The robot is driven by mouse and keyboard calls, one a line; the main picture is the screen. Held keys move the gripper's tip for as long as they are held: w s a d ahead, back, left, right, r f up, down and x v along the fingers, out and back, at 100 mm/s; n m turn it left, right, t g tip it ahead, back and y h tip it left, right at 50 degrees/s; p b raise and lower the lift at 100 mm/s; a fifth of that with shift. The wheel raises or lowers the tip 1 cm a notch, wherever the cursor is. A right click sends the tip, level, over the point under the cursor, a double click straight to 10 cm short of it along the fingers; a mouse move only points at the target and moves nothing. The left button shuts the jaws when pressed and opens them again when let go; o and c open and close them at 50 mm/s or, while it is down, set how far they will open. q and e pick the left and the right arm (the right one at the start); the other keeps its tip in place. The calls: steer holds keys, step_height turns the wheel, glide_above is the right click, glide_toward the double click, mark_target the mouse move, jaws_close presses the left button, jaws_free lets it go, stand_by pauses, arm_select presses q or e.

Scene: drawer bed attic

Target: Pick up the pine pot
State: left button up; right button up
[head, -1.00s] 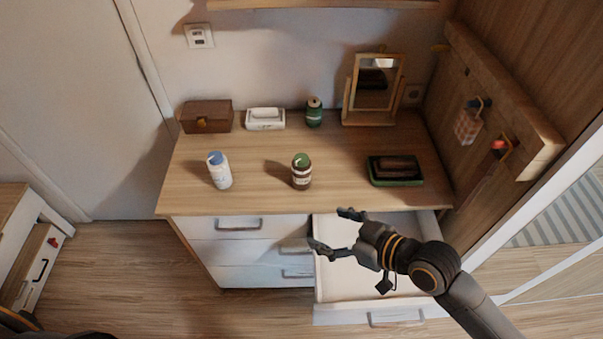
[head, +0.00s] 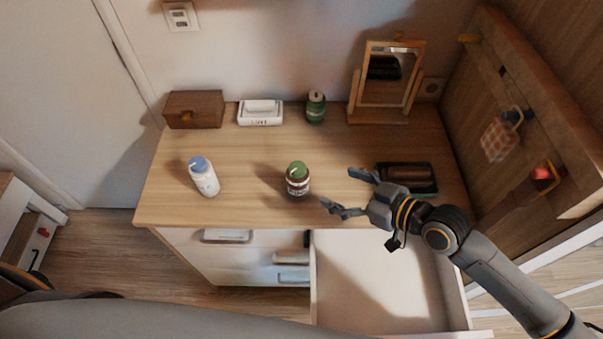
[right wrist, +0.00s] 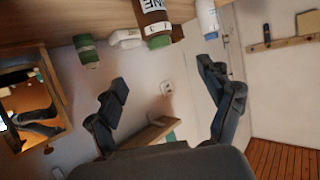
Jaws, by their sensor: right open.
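The pine pot looks to be the small brown jar (head: 298,181) with a green lid and pale label, upright at the front middle of the dresser top (head: 250,205). The fingers also show in the right wrist view (right wrist: 163,80). My left gripper is out of view.
A white bottle with a blue cap (head: 204,178) stands left of the jar. Behind are a brown box (head: 194,108), white tissue box (head: 260,115), green canister (head: 316,106) and mirror (head: 385,80). A dark green tray (head: 432,180) lies behind my gripper. A drawer (head: 380,270) is open below.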

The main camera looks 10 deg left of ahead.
steer(key=b, duration=0.5)
glide_toward(307, 186)
steer(key=s, duration=0.1)
steer(key=x, duration=0.3)
steer(key=p+x, duration=0.1)
steer(key=x, duration=0.3)
steer(key=shift+w+a, duration=0.15)
steer(key=shift+w, duration=0.2)
steer(key=p+x, duration=0.1)
steer(key=x, duration=0.4)
steer(key=shift+w+r+p, duration=0.1)
steer(key=shift+r+p, duration=0.05)
steer(key=shift+p, duration=0.15)
steer(key=shift+w+a+f, duration=0.25)
steer(key=shift+a, duration=0.15)
steer(key=c, duration=1.4)
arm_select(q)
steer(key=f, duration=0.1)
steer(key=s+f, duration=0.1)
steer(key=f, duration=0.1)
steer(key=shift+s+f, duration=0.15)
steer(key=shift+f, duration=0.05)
arm_select(e)
steer(key=shift+o, duration=0.2)
steer(key=shift+r, duration=0.15)
